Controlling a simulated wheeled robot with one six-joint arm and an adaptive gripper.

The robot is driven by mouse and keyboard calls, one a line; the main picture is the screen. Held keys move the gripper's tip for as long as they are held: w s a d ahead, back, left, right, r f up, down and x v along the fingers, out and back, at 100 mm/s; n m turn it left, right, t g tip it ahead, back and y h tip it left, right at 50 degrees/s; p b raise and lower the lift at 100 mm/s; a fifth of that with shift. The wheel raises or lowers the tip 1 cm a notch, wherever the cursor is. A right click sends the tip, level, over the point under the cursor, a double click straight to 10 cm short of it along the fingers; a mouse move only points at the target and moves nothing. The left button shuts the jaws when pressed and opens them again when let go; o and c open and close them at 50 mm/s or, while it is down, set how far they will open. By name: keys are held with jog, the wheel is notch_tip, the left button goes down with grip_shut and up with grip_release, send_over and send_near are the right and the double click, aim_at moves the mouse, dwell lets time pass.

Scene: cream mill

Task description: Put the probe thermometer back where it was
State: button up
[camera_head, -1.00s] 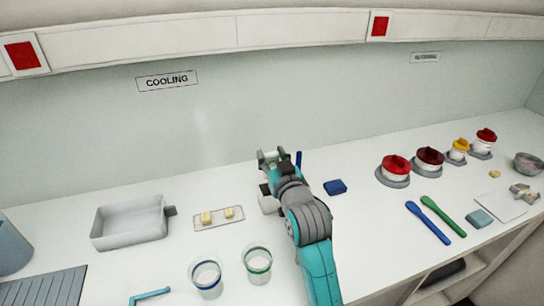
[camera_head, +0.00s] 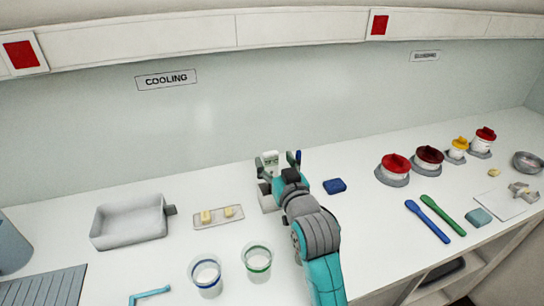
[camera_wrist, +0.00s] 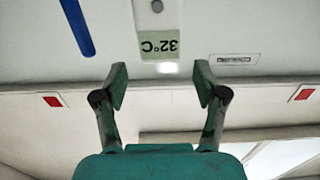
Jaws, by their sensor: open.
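The probe thermometer (camera_head: 270,161) is a pale upright device near the back wall. In the wrist view its body (camera_wrist: 157,18) and greenish display (camera_wrist: 161,45) reading 32°C appear upside down. It seems to stand in or just behind a small light grey holder (camera_head: 266,198); its lower end is hidden. My gripper (camera_head: 279,163) is open around or just in front of the thermometer. In the wrist view the fingertips (camera_wrist: 161,83) are spread wide, with a gap on both sides and nothing held between them.
A blue stick (camera_head: 298,158) stands right beside the gripper; it also shows in the wrist view (camera_wrist: 77,26). A dark blue block (camera_head: 335,186) lies to the right. A small tray (camera_head: 231,221) and two cups (camera_head: 207,281) (camera_head: 257,265) are left and in front. Red-lidded jars (camera_head: 394,164) stand farther right.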

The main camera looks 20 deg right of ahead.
jog(key=s, duration=0.9)
